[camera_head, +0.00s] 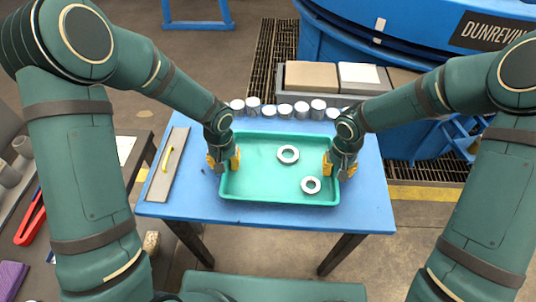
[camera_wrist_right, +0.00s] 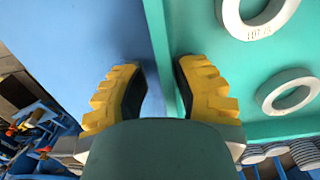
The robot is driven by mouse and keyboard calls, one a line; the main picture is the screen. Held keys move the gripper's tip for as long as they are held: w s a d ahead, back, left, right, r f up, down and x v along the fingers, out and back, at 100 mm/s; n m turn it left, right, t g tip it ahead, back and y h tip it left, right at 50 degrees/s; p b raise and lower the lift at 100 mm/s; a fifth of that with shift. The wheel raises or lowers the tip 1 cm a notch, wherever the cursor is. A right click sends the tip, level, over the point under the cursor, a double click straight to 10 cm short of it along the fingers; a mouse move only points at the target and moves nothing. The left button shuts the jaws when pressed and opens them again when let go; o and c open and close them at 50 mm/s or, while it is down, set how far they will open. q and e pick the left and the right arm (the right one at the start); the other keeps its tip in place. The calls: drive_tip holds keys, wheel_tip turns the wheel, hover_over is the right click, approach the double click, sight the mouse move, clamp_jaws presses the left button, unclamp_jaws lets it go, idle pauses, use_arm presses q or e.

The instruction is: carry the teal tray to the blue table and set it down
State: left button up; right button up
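The teal tray (camera_head: 262,190) rests flat on the blue table (camera_head: 275,222). Inside it lie two pale rings, one near the middle (camera_head: 288,154) and one toward the front right (camera_head: 311,185). My left gripper (camera_head: 224,161) is at the tray's left wall, its yellow fingers apart on either side of the rim. My right gripper (camera_head: 340,168) is at the right wall. In the right wrist view its fingers (camera_wrist_right: 160,92) straddle the tray wall (camera_wrist_right: 158,35), and blue table shows between the left finger and the wall, so it is not clamped.
A row of metal cylinders (camera_head: 285,111) stands along the table's back edge. A grey plate with a yellow-handled tool (camera_head: 167,158) lies at the table's left. Behind are boxes (camera_head: 311,76) and a large blue furnace structure (camera_head: 420,30). The table's front right is clear.

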use_arm(q)
drive_tip(key=shift+d+r, duration=0.1)
drive_tip(key=shift+d, duration=0.2)
use_arm(e)
drive_tip(key=shift+a+r, duration=0.1)
drive_tip(key=shift+a, duration=0.15)
use_arm(q)
drive_tip(key=shift+r, duration=0.55)
use_arm(e)
drive_tip(key=shift+a, duration=0.1)
use_arm(q)
wheel_tip(320, 180, up, 11)
use_arm(e)
wheel_tip(320, 180, up, 12)
idle(0.4)
use_arm(q)
drive_tip(key=shift+f, duration=0.1)
idle(0.4)
